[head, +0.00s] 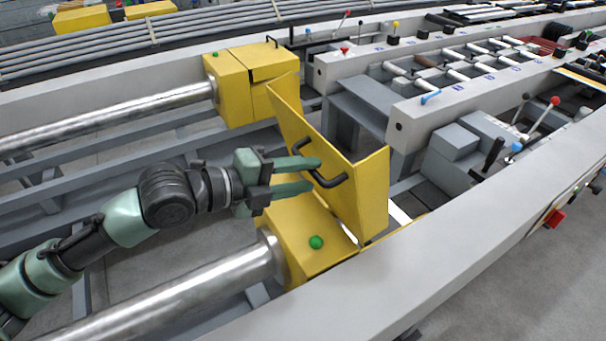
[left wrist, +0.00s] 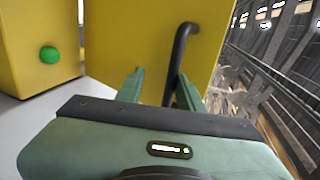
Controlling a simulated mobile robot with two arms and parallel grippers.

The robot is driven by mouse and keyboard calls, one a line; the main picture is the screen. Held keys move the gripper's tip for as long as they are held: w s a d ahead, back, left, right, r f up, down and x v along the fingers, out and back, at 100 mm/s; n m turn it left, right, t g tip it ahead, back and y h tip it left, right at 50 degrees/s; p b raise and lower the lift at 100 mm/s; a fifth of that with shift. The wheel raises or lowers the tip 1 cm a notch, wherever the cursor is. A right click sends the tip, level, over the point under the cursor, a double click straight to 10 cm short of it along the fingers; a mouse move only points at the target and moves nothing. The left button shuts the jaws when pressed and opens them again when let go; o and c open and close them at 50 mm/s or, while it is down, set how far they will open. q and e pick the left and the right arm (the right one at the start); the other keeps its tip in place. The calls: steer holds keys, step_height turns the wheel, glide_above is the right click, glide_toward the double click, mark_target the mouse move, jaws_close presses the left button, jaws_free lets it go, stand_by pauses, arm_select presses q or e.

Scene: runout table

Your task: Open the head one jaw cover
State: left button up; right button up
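The nearer yellow jaw cover (head: 362,197) stands raised and tilted on its yellow housing (head: 300,222), which has a green knob (head: 316,242) on top. A black bar handle (head: 328,179) is on the cover's face. My left gripper (head: 317,176) is at this handle with its fingers apart. In the left wrist view the handle (left wrist: 178,62) passes between the fingertips (left wrist: 160,88), nearer the right finger, and the gripper does not look closed on it. The cover's yellow face (left wrist: 145,40) fills the space ahead. My right gripper is not in view.
A second yellow housing (head: 232,88) with its cover down stands behind. A steel rod (head: 170,292) runs into the near housing, below my left arm. A grey rail (head: 440,255) runs along the right. Levers and grey blocks (head: 455,142) stand beyond the cover.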

arm_select(q)
steer(key=b+v, duration=0.1)
steer(key=v, duration=0.6)
steer(key=shift+s+a, duration=0.25)
steer(key=shift+a, duration=0.05)
steer(key=shift+r, duration=0.1)
